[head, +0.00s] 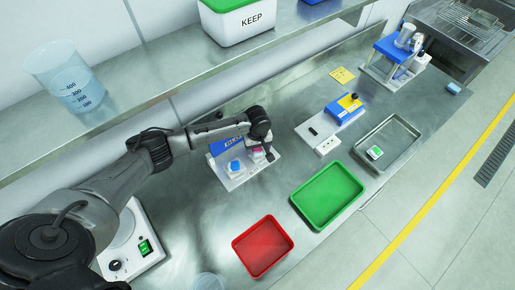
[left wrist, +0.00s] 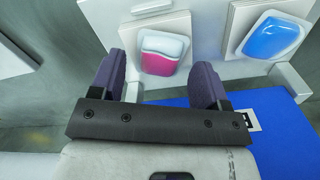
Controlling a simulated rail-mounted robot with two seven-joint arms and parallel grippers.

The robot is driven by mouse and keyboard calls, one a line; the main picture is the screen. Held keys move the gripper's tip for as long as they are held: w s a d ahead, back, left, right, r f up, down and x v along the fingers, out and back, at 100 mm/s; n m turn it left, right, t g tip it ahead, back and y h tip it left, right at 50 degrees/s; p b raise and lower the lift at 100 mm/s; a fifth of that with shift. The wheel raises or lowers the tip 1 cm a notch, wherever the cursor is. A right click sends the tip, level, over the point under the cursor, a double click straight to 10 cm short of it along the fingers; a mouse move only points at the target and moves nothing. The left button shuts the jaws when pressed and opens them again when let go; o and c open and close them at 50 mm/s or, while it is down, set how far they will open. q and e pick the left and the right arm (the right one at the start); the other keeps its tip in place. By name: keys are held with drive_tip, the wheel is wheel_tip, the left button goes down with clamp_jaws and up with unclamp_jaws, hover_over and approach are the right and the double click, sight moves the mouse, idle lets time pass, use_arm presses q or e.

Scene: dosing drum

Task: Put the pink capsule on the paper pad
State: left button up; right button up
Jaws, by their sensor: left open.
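The pink capsule (head: 256,155), pink and white, sits in a white holder (head: 236,179) beside a blue capsule (head: 234,167). In the left wrist view the pink capsule (left wrist: 163,52) shows beyond and between the purple fingers, and the blue capsule (left wrist: 272,38) is to its right. My left gripper (head: 266,148) is at the pink capsule and partly covers it in the head view. Its fingers (left wrist: 158,85) are apart with nothing gripped. A flat yellow square (head: 342,75), which looks like the paper pad, lies on the back of the counter. My right gripper is not in view.
A red tray (head: 263,263) and a green tray (head: 304,207) lie in front of the holder. A metal tray (head: 361,148) with a small green-white item is further right. A blue-white device (head: 344,108) stands near the yellow square. A shelf (head: 185,84) overhangs the back.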

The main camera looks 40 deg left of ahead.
sight(258, 149)
use_arm(q)
wheel_tip(258, 149, up, 10)
drive_tip(key=shift+r+p, duration=0.2)
drive_tip(key=shift+p, duration=0.15)
drive_tip(key=s+d+f+m+t+h, duration=0.1)
drive_tip(key=s+d+f+m+t, duration=0.15)
drive_tip(key=s+d+m, duration=0.45)
drive_tip(key=s+d+f+m+t, duration=0.1)
drive_tip(key=s+d+f+m, duration=0.3)
drive_tip(key=d, duration=0.5)
drive_tip(key=s+a+r+m, duration=0.1)
drive_tip(key=s+a, duration=0.1)
drive_tip(key=s, duration=0.8)
drive_tip(key=s+a+r+m, duration=0.1)
drive_tip(key=s+a, duration=0.1)
drive_tip(key=s, duration=0.8)
drive_tip(key=shift+s+a+r+y, duration=0.15)
drive_tip(key=shift+s+a+y, duration=0.1)
drive_tip(key=shift+a+y, duration=0.15)
drive_tip(key=shift+c, duration=0.4)
